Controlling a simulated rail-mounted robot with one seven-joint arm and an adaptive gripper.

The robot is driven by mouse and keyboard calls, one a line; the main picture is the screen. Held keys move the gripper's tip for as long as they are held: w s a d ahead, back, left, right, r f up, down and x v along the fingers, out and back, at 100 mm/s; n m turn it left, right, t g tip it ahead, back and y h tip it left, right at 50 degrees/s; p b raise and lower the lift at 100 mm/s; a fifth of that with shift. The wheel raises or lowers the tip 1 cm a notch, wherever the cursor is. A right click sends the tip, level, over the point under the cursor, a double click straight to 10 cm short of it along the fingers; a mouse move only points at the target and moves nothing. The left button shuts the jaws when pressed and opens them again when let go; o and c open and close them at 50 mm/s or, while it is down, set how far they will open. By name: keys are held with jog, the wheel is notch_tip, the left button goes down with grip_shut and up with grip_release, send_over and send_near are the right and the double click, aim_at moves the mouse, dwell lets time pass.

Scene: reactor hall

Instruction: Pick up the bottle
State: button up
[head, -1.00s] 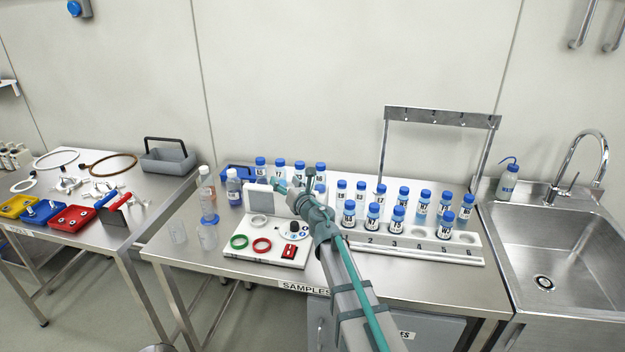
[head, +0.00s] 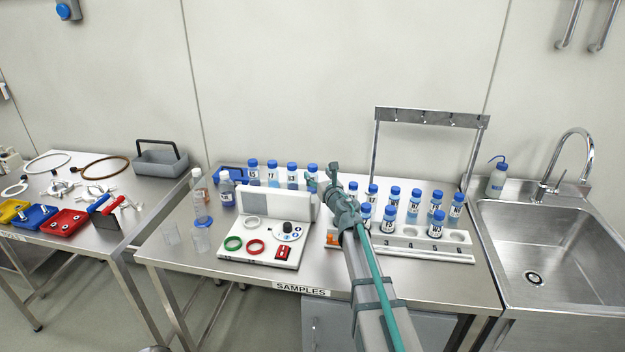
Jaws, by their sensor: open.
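Several clear sample bottles with blue caps and printed labels stand on the samples table. One group stands in a back row, with a bottle (head: 292,174) near its middle. Another group stands at and behind a numbered white rack, with a bottle (head: 437,223) at its front right. The frames do not single out one bottle. My gripper (head: 322,176) is open, with no bottle seen between its fingers. In the picture it overlaps the right end of the back row, beside a bottle (head: 312,172). My arm and gripper hide part of the rack and some bottles; contact cannot be told.
A white device (head: 262,252) with green and red rings and a raised back panel stands left of my arm. Clear bottles (head: 227,190) and empty beakers stand further left. A metal hanger frame (head: 432,116) rises behind the rack. A sink (head: 545,240) with a wash bottle (head: 498,178) is at right.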

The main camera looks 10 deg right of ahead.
aim_at(314, 171)
jog(key=w, duration=0.2)
jog(key=w+a+p, duration=0.1)
jog(key=w, duration=0.1)
jog(key=shift+w+f, duration=0.1)
jog(key=shift+w, duration=0.3)
jog(key=c, duration=1.2)
jog(key=shift+c, duration=0.2)
notch_tip(314, 171, up, 10)
jog(key=p, duration=0.3)
